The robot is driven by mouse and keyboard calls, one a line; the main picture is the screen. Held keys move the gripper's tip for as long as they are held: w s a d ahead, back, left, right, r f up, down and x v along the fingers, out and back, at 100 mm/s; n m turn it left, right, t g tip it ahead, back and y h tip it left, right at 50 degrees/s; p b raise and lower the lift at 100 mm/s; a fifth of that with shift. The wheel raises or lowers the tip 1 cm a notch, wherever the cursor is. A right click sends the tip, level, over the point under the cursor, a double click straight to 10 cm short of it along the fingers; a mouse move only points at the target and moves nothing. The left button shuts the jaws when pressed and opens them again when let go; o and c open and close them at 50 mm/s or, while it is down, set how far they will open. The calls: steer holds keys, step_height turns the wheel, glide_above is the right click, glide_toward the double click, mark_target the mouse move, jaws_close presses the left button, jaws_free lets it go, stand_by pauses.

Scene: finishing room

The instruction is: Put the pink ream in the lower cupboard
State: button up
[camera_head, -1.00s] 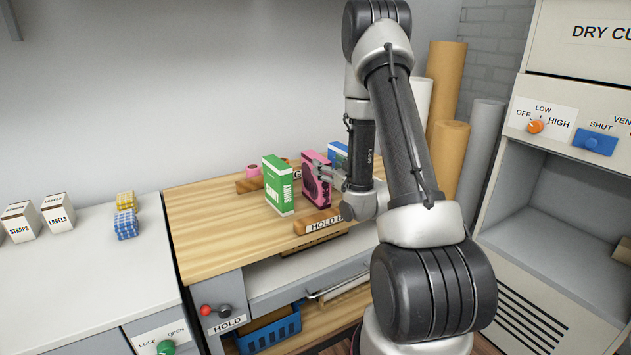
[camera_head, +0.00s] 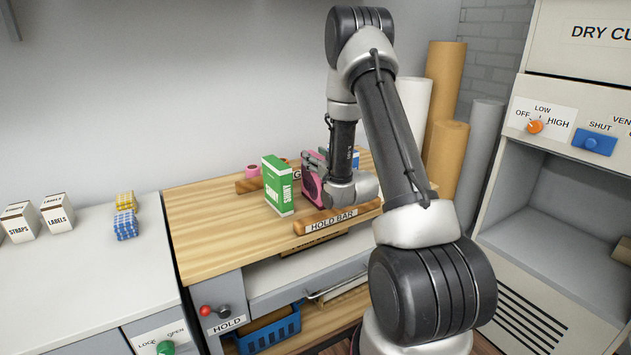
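The pink ream (camera_head: 311,188) stands upright on the wooden bench top, just right of the green ream, and is partly hidden by my wrist. My gripper (camera_head: 316,163) is at the upper right part of the pink ream. My wrist hides most of its fingers, so I cannot tell whether they are apart or closed on the ream. At the right stands a cabinet lettered "DRY CU…", cut off by the frame; below its control panel is an open grey compartment (camera_head: 535,215), which may be the lower cupboard.
A green ream (camera_head: 278,188) stands close left of the pink one, and a blue ream (camera_head: 353,158) behind my wrist. A wooden bar marked "HOLD BAR" (camera_head: 335,219) lies in front. Paper rolls (camera_head: 447,160) stand behind my arm.

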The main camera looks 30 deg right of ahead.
jaws_close()
steer(key=shift+r, duration=0.1)
steer(key=shift+r, duration=0.1)
